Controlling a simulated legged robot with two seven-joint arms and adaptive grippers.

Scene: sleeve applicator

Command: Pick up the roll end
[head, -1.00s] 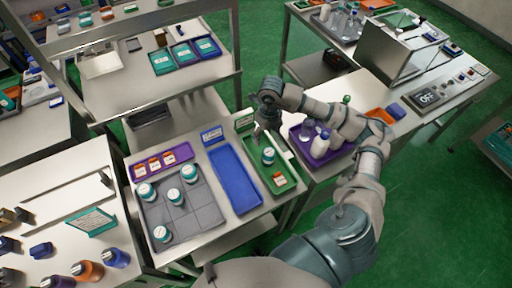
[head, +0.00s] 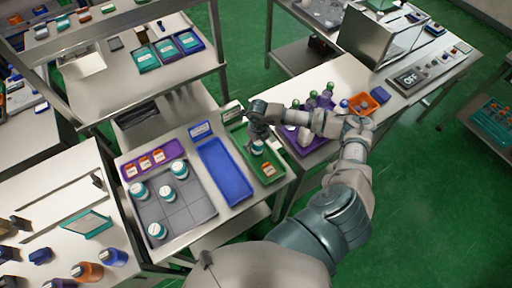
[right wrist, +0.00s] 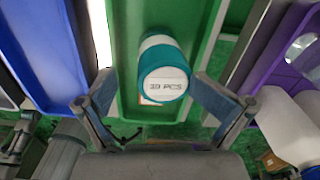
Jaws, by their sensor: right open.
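A white and teal roll (right wrist: 163,68) stands in the green tray (right wrist: 122,30), its end facing the right wrist camera and reading what looks like "33 PCS". I take it as the roll end. In the head view the same roll (head: 257,149) shows partly below my right gripper (head: 259,132). In the right wrist view my right gripper (right wrist: 155,82) is open, one finger on each side of the roll. Whether the fingers touch it, I cannot tell. My left gripper is not in view.
The blue tray (head: 225,172) lies left of the green one. A grey tray (head: 180,215) holds several similar rolls, behind it a purple tray (head: 150,158) with orange items. An orange item (head: 268,170) is in the green tray. Bottles stand in a purple tray (head: 303,148) at right.

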